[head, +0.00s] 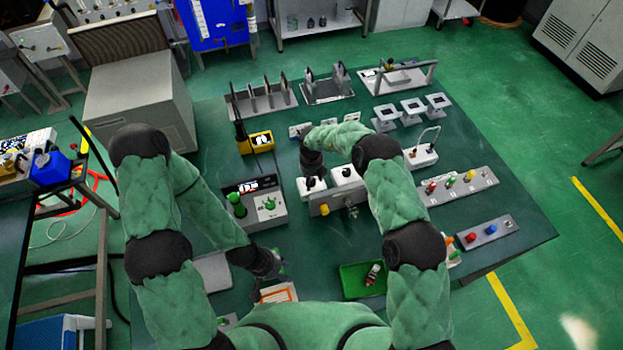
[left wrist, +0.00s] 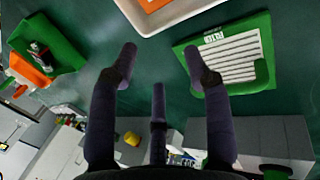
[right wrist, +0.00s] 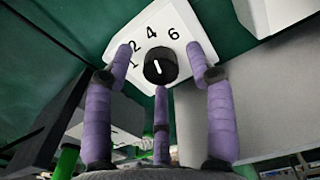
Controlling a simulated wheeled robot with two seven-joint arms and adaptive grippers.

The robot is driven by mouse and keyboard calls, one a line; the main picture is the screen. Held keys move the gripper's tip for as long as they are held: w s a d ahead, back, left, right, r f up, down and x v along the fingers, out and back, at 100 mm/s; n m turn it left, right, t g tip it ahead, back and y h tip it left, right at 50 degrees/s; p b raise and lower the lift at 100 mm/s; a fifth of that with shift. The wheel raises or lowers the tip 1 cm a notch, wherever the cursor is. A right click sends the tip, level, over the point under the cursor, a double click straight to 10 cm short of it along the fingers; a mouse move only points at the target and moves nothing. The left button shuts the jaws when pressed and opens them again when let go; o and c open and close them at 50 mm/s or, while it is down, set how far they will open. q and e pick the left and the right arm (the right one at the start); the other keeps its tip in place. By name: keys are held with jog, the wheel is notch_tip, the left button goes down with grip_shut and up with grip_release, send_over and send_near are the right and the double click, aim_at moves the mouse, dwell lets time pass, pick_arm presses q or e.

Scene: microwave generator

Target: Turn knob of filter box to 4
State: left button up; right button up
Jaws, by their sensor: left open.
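In the right wrist view a white panel carries a black knob (right wrist: 160,67) with a white mark, and the numbers 1, 2, 4 and 6 show around it. In the head view my right gripper (head: 313,168) hangs just above a white box (head: 310,191). My left gripper (head: 270,268) is low over the table's near side, and its fingers (left wrist: 160,62) are open and empty.
A grey unit with a green knob (head: 268,204) stands left of the white box, and another white box (head: 347,178) stands right of it. A green tray (head: 357,281) lies at the near side. Button panels (head: 487,232) stand at right. A striped green-framed holder (left wrist: 232,58) is below my left gripper.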

aim_at(312, 181)
notch_tip(312, 181, up, 12)
dwell(0.7)
dwell(0.4)
